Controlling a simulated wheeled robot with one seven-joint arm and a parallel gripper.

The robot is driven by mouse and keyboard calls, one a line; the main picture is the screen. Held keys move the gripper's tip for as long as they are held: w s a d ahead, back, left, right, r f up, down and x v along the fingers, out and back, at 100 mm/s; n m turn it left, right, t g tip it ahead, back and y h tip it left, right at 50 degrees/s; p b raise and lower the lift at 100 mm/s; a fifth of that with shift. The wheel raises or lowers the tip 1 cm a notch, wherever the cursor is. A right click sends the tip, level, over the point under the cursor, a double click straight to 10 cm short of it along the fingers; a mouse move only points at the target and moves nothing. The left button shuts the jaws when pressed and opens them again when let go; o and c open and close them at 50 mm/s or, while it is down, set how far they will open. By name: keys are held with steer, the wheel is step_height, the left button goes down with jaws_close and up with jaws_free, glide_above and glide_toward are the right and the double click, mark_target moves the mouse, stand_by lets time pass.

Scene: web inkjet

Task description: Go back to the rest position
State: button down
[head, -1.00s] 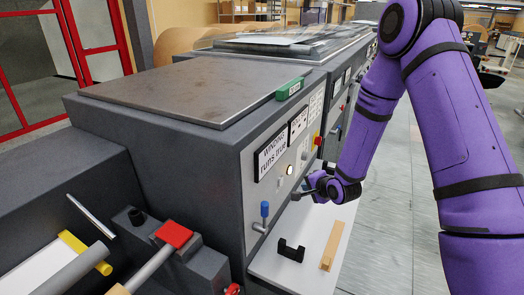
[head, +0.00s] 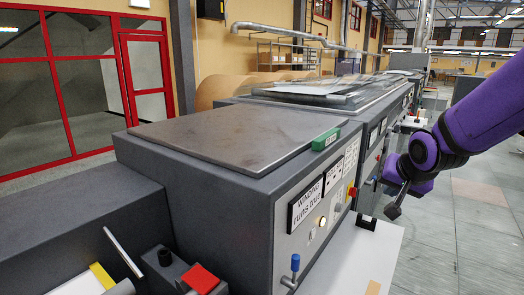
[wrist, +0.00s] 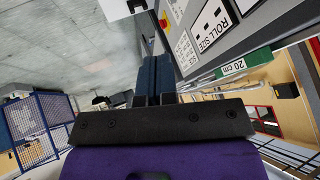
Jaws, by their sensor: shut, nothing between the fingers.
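My gripper (head: 395,208) is at the right in the head view, raised beside the front of the grey machine and above the white shelf's right edge. My purple arm reaches in from the right edge. In the wrist view the two dark fingers of my gripper (wrist: 155,80) lie together, shut with nothing between them. The fingers are clear of the machine's panel, which shows at the upper right of the wrist view.
A black bracket (head: 366,223) and a wooden block (head: 373,288) are on the white shelf (head: 345,262). The floor (head: 470,225) at right is open.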

steer(key=s+r+n+g, duration=0.1)
steer(key=s+r, duration=0.3)
steer(key=s, duration=0.8)
steer(key=s+r+n+g, duration=0.1)
steer(key=s+r+n, duration=0.3)
steer(key=s, duration=0.8)
steer(key=shift+r+g, duration=0.4)
steer(key=shift+r, duration=0.35)
